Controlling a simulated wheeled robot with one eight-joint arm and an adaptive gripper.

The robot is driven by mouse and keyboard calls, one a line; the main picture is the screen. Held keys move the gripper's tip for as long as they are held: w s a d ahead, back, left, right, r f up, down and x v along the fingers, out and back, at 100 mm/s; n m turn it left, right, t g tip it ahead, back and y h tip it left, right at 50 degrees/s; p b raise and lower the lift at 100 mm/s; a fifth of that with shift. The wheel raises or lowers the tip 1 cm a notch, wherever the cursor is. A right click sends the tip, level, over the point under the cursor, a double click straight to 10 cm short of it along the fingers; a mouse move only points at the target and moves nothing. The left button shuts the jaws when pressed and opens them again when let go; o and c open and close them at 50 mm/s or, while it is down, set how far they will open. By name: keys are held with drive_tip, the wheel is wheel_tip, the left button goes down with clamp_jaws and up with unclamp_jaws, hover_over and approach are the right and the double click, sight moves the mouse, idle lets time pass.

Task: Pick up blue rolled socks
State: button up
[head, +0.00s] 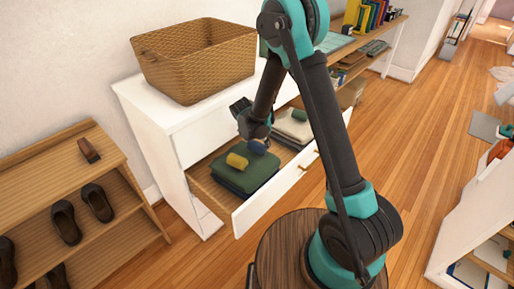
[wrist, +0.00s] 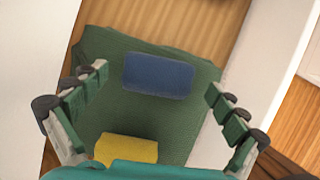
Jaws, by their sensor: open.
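The blue rolled socks (wrist: 158,76) lie on folded green cloth (wrist: 115,60) inside the open drawer. In the head view the blue socks (head: 257,147) show partly, just below my gripper. A yellow roll (wrist: 127,149) lies on the same green cloth, apart from the blue one; it also shows in the head view (head: 237,161). My gripper (wrist: 160,90) is open and empty above the drawer, its fingers on either side of the blue socks in the wrist view. In the head view my gripper (head: 250,127) hangs over the drawer; its fingertips are hard to make out.
The drawer (head: 268,205) is pulled out of a white dresser (head: 150,110). Light folded cloth (head: 294,125) lies deeper in it. A wicker basket (head: 195,70) stands on the dresser. A wooden shoe rack (head: 95,160) stands at left. Wooden floor (head: 415,125) is open at right.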

drive_tip(key=shift+x, duration=1.4)
drive_tip(key=shift+a, duration=0.1)
drive_tip(key=c, duration=1.2)
drive_tip(key=shift+r, duration=0.1)
